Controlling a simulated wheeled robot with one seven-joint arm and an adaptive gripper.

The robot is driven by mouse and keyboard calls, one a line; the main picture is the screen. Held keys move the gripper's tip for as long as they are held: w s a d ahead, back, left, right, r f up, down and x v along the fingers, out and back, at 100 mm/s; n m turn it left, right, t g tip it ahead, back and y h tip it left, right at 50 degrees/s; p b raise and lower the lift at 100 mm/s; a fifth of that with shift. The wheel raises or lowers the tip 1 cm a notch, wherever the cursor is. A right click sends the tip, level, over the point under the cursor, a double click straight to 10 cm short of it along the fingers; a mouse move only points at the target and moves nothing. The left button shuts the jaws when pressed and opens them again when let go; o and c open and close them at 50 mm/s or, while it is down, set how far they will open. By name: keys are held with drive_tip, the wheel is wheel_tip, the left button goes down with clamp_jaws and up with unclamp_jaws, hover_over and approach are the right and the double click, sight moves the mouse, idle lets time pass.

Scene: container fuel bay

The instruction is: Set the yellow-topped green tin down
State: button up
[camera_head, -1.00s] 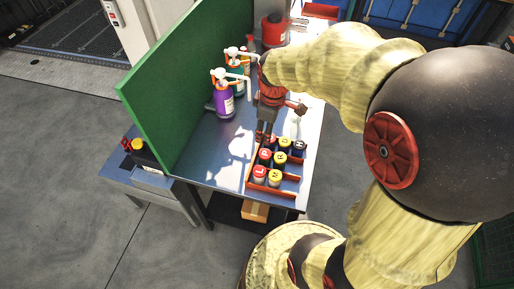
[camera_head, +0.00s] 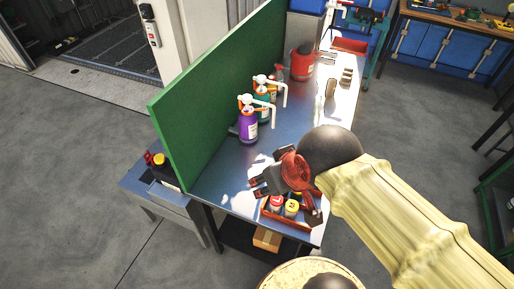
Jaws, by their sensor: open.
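My gripper (camera_head: 257,188) is open over the front end of the bench, its fingers pointing left. I see nothing between them. The red rack (camera_head: 286,222) lies beside and partly under my gripper, and my wrist hides much of it. A yellow-topped tin (camera_head: 291,208) stands in its front part beside a red-topped tin (camera_head: 276,204). I cannot tell whether this yellow-topped tin is the green one; its body colour is unclear.
A green panel (camera_head: 215,100) runs along the bench's left side. Purple (camera_head: 248,127) and teal (camera_head: 263,107) pump bottles stand near it, with a red can (camera_head: 301,64) farther back. The metal bench top (camera_head: 222,180) is bare left of my gripper.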

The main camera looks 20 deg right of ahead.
wheel_tip(320, 180, down, 11)
drive_tip(key=b, duration=1.1)
drive_tip(key=shift+f, duration=0.1)
